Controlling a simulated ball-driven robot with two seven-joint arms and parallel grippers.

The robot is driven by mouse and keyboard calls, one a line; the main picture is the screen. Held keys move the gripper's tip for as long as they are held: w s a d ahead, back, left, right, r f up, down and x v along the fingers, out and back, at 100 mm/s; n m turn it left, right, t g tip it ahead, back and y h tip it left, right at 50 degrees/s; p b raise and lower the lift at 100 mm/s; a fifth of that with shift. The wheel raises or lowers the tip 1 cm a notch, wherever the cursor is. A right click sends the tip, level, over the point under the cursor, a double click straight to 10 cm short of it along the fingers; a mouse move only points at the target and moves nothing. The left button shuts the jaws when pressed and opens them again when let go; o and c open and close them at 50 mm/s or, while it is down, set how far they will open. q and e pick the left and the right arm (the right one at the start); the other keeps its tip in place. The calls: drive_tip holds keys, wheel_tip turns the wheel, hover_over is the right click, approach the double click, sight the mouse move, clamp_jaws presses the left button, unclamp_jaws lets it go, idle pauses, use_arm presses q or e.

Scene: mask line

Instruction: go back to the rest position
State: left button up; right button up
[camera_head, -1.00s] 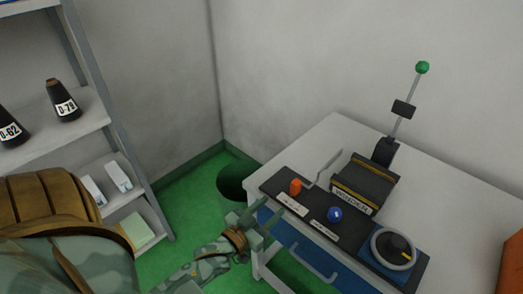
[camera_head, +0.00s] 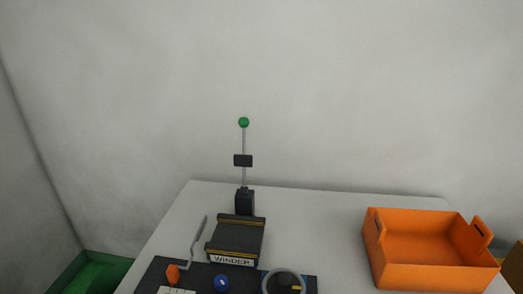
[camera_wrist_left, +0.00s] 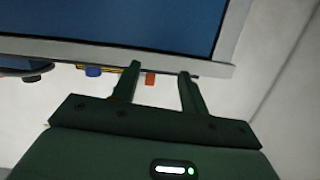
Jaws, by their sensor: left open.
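My left gripper (camera_wrist_left: 156,80) shows only in the left wrist view. Its two dark green fingers are apart, with nothing held between them. A small orange knob (camera_wrist_left: 150,79) shows beyond the gap between the fingers, and a blue knob (camera_wrist_left: 93,71) shows to the left of it. I cannot tell how far the fingertips are from the pale table edge (camera_wrist_left: 140,56). Neither gripper shows in the head view. My right gripper is in neither view.
The winder (camera_head: 236,240) stands on the white table (camera_head: 325,225), with an upright green-tipped rod behind it. An orange crate (camera_head: 378,262) stands at the right. Table between them is clear. In front are an orange knob (camera_head: 173,275), blue knob (camera_head: 222,284) and dial (camera_head: 284,281).

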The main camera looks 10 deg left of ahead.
use_arm(q)
drive_tip(key=s+f+g, duration=0.5)
drive_tip(key=s+f, duration=0.2)
drive_tip(key=f, duration=0.7)
drive_tip(key=s+d+f+m+g, duration=0.1)
drive_tip(key=s+d+f+g, duration=0.1)
drive_tip(key=s+f+g, duration=0.3)
drive_tip(key=s+d+f+m+g, duration=0.1)
drive_tip(key=s+f+g, duration=0.4)
drive_tip(key=s+f, duration=0.8)
drive_tip(key=s+d, duration=0.1)
drive_tip(key=s, duration=1.2)
drive_tip(key=shift+d+m+g, duration=0.3)
drive_tip(key=shift+m, duration=0.1)
